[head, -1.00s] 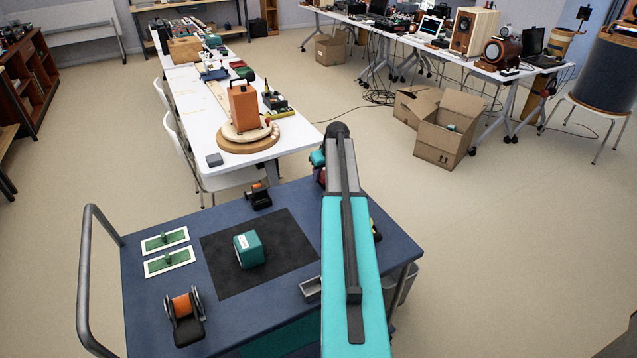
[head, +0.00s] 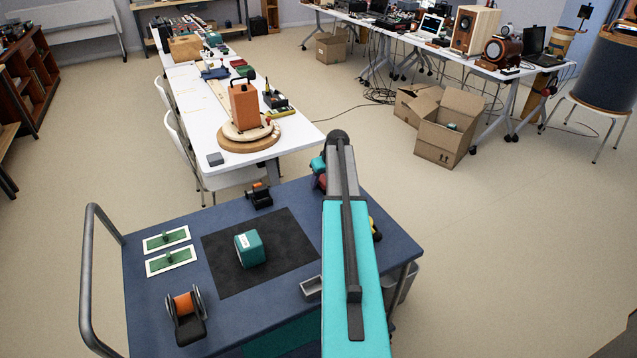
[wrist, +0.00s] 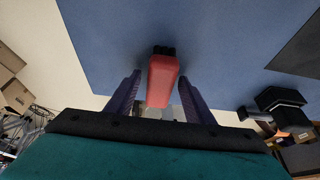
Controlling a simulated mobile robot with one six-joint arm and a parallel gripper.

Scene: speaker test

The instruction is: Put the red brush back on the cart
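The red brush (wrist: 162,80) has black bristles at its upper end in the wrist view. It lies between the two fingers of my gripper (wrist: 159,78). A narrow gap shows at the left finger; the right finger is very close to the brush. My gripper looks open around it. I cannot tell whether the brush touches the cart (wrist: 205,35) behind it. In the head view the blue cart top (head: 150,293) fills the lower middle. My arm hides most of the gripper there; only a bit of red (head: 322,182) shows at its left.
On the cart, a dark mat (head: 285,247) bears a teal block (head: 250,248). Two green-and-white plates (head: 168,240), an orange spool on a black holder (head: 182,307), a small black-and-orange item (head: 259,196) and a grey tray (head: 311,288) stand around it. A handle rail (head: 86,270) rises at the left.

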